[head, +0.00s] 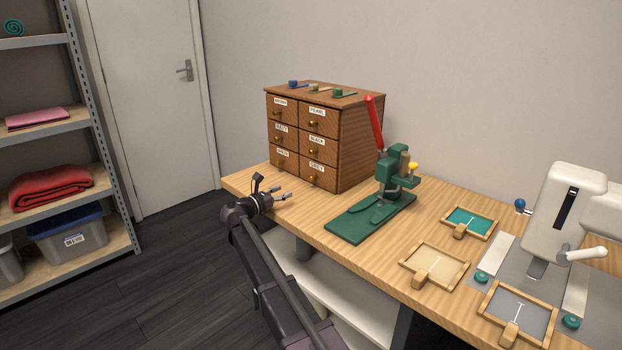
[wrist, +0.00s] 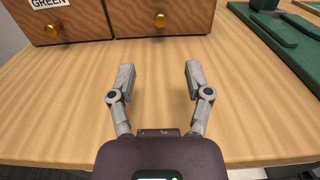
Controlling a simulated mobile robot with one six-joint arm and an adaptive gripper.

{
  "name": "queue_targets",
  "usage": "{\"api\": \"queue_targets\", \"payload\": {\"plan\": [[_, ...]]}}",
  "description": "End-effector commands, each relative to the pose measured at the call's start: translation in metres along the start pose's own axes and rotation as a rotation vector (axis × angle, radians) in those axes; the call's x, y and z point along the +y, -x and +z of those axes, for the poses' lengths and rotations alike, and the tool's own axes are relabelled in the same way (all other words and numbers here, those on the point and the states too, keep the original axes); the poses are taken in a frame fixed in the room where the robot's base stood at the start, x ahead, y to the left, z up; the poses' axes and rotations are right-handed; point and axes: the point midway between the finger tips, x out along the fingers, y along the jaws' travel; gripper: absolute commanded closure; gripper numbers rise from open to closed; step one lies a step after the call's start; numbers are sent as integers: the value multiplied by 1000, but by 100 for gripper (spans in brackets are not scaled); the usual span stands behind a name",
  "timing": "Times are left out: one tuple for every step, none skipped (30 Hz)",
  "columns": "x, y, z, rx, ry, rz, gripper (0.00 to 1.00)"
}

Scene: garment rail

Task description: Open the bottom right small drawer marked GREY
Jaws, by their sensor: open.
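The wooden drawer cabinet (head: 357,145) stands on the left end of the bench, with two columns of small drawers. The drawer marked GREY (head: 318,173) is at the bottom right and looks shut. The bottom left drawer (wrist: 80,22) shows a GREEN label there. My gripper (wrist: 157,78) is open and empty over the bench top in front of the cabinet, its fingers pointing at the GREY drawer's front and apart from the knob. It also shows in the head view (head: 281,195).
A green press (head: 368,217) with a red lever stands right of the cabinet. Small framed trays (head: 432,266) and a white machine (head: 567,215) are farther right on the bench (head: 330,256). The bench top between my gripper and the drawers is clear.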

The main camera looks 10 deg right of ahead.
Motion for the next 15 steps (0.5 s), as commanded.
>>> {"api": "queue_targets", "payload": {"plan": [[0,0,0,0,0,0,36],[0,0,0,0,0,0,36],[0,0,0,0,0,0,36],[0,0,0,0,0,0,36],[0,-1,0,0,0,0,36],[0,-2,0,0,-1,0,36],[0,-2,0,0,-1,0,36],[0,-4,0,0,-1,-1,36],[0,-6,0,0,-1,-1,36],[0,-7,0,0,-1,-1,36],[0,-9,0,0,-1,-1,36],[0,-13,0,1,-1,-2,36],[0,-16,0,1,-1,-2,36],[0,-19,0,1,-1,-2,36],[0,-23,0,1,-1,-2,36]]}}
